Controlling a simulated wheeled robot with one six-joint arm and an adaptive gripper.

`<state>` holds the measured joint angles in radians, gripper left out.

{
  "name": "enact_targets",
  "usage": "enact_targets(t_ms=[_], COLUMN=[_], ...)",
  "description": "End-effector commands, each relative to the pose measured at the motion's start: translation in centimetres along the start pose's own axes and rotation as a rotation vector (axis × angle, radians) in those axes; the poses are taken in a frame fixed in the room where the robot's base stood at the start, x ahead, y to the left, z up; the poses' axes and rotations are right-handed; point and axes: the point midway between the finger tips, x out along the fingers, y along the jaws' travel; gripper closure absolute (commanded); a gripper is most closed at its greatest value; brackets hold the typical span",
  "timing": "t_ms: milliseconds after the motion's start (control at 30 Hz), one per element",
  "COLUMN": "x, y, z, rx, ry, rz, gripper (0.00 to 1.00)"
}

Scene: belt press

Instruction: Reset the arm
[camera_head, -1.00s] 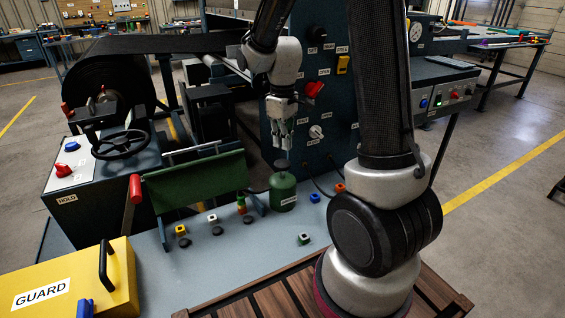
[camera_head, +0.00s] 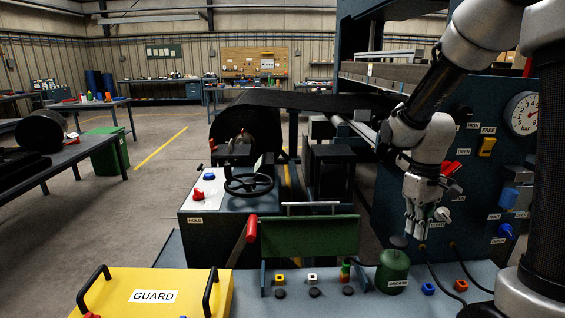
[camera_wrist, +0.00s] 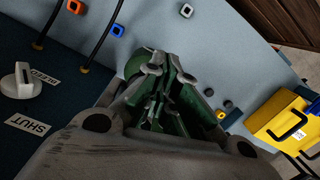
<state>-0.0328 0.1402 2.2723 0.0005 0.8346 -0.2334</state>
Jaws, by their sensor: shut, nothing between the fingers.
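My gripper (camera_head: 414,232) hangs on my bent arm, pointing down, in front of the dark blue panel and just above the green grease pot (camera_head: 393,272). Its fingers are shut and hold nothing. In the wrist view the fingers (camera_wrist: 165,80) show over the green pot, which they partly hide. The pot stands on the grey bench top, apart from the fingers as far as I can tell. A white knob (camera_head: 442,214) sits on the panel close beside the gripper, and it also shows in the wrist view (camera_wrist: 21,82).
The panel carries a red switch (camera_head: 451,168), a yellow switch (camera_head: 487,147), blue controls and a gauge (camera_head: 522,113). A yellow guard box (camera_head: 205,288) lies at front left. A handwheel (camera_head: 248,183) and red-handled green flap (camera_head: 310,238) stand left of the pot. Cables hang below the panel.

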Motion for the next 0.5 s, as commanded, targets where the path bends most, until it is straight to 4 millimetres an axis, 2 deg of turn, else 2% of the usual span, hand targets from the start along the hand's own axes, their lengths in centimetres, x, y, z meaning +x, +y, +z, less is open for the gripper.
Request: enact_targets(t_ms=[33, 300, 500], x=[-1.2, -6.6, -9.6], y=[-0.3, -1.9, -2.9], z=[1.4, 9.1, 14.1], rx=[0.035, 0.203, 0.259], ry=[0.015, 0.129, 0.281], rz=[0.003, 0.017, 0.032], gripper=[1.00, 1.00, 1.00])
